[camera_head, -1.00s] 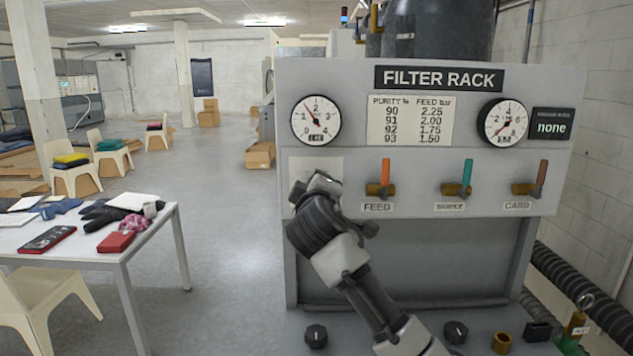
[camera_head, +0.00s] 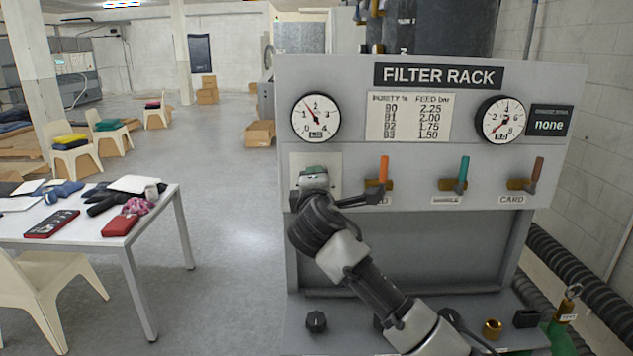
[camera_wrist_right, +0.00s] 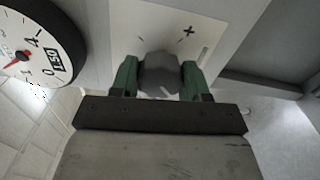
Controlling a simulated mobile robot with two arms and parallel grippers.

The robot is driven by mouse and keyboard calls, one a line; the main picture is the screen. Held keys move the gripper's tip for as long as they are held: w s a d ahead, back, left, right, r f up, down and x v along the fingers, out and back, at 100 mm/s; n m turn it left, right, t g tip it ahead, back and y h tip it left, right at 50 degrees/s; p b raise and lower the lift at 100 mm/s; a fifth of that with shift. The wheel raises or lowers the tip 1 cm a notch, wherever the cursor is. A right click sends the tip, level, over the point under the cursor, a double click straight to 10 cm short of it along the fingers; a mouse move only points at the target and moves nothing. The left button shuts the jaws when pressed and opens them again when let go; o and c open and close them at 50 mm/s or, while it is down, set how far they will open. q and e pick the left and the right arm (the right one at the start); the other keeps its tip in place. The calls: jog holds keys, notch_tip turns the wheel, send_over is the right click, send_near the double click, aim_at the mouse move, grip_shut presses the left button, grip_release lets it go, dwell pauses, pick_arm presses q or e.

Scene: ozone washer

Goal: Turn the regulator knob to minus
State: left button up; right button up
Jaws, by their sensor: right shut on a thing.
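The regulator knob (camera_wrist_right: 160,72) is a grey round knob on a pale plate (camera_wrist_right: 210,45), with a plus mark visible at its upper right in the right wrist view. My right gripper (camera_wrist_right: 160,82) has its green fingers on both sides of the knob, shut on it. In the head view my right gripper (camera_head: 314,174) is at the plate left of the FEED lever and hides most of the knob. The minus mark cannot be made out. The left gauge (camera_head: 316,118) above has a red needle pointing to the upper left. My left gripper is not in view.
The FEED lever (camera_head: 383,168) is close beside the dark right part of my gripper, which covers some of its label. The SAMPLE lever (camera_head: 463,174) and CARD lever (camera_head: 536,174) are further right. A white table (camera_head: 150,222) with several items stands left, with open floor between.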

jog(key=shift+f, duration=0.1)
dwell(0.3)
jog(key=o, duration=0.9)
jog(key=s+b, duration=0.4)
jog(key=s, duration=0.6)
jog(key=shift+s+b, duration=0.3)
jog(key=shift+s, duration=0.1)
